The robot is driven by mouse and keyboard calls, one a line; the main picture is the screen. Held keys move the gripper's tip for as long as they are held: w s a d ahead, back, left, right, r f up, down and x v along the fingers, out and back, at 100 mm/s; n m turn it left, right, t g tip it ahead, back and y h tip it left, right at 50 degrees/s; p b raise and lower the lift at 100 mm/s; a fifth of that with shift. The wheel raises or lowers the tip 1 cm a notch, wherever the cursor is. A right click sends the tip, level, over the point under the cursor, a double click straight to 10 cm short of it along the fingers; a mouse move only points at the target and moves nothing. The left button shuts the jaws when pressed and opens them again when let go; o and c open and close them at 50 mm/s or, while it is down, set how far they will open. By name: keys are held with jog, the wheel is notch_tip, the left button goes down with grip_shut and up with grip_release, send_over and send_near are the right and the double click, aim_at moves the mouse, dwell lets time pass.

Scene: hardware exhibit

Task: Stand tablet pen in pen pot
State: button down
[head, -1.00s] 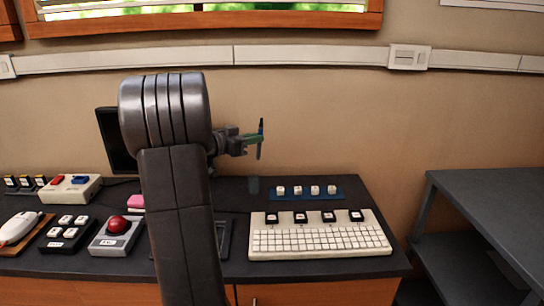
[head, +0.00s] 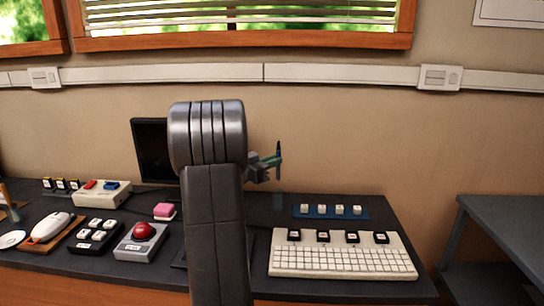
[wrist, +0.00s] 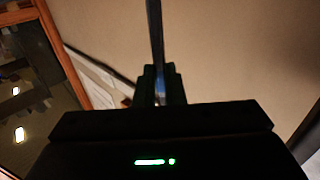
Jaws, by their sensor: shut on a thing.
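The tablet pen (head: 279,149) is a thin dark stick held upright in my gripper (head: 274,161). In the wrist view the pen (wrist: 156,45) runs up from between the two fingers of my gripper (wrist: 160,88), which are shut on it. The pot does not show in the wrist view.
A blue strip with white keys (head: 331,212) and a large white keyboard (head: 343,262) lie to the right of the pot. My arm hides part of the desk.

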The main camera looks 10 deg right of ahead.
notch_tip(320, 180, down, 8)
jog(key=b, duration=0.8)
jog(key=shift+r, duration=0.15)
dwell(0.3)
jog(key=c, duration=1.4)
grip_release()
jog(key=shift+c, duration=0.2)
notch_tip(320, 180, up, 10)
jog(key=shift+p, duration=0.45)
